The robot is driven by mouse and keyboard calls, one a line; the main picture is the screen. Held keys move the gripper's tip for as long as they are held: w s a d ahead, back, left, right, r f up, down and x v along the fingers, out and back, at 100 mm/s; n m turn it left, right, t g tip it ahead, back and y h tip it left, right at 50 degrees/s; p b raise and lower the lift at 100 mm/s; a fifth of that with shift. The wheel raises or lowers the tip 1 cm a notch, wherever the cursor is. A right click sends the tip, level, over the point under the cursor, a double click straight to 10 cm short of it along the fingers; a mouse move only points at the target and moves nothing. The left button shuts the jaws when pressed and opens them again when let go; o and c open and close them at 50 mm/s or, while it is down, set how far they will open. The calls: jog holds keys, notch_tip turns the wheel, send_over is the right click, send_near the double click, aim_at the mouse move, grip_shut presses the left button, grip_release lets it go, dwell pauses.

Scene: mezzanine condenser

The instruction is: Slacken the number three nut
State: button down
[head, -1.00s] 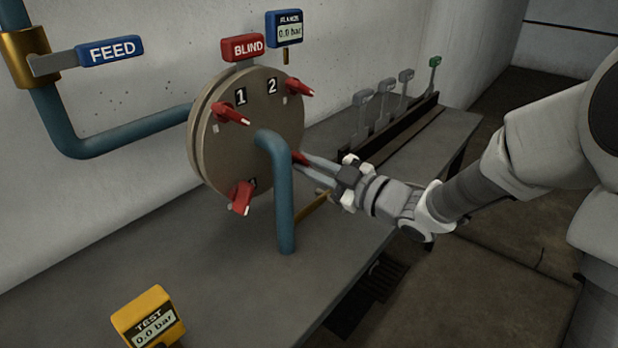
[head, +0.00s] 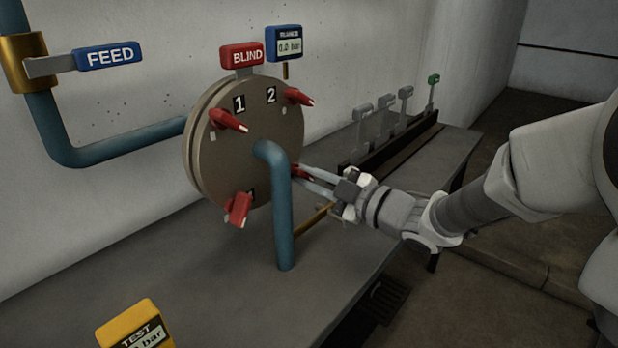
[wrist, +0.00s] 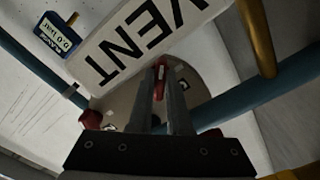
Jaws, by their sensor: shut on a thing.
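The round flange (head: 226,160) carries several red nuts. Nut one (head: 228,119) is at the upper left and nut two (head: 297,97) at the upper right. Another nut (head: 238,208) is at the bottom, its number partly covered. My gripper (head: 308,174) reaches in from the right and is shut on the red nut (head: 301,172) at the flange's lower right. That nut's number is hidden, so position alone suggests number three. In the wrist view the nut (wrist: 160,78) sits between my fingertips (wrist: 160,92).
A blue pipe (head: 284,220) rises in front of the flange, just left of my gripper. A VENT plate (wrist: 140,40) is close in the wrist view. The yellow TEST gauge (head: 135,322) stands at front left. Several levers (head: 385,110) stand in a rack behind my gripper.

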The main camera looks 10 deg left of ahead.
jog(key=c, duration=0.9)
grip_release()
jog(key=shift+o, duration=0.2)
jog(key=shift+d, duration=0.1)
jog(key=p+v, duration=0.3)
jog(key=v, duration=1.4)
jog(key=shift+s+p, duration=0.2)
jog(key=shift+p, duration=0.15)
jog(key=shift+d, duration=0.1)
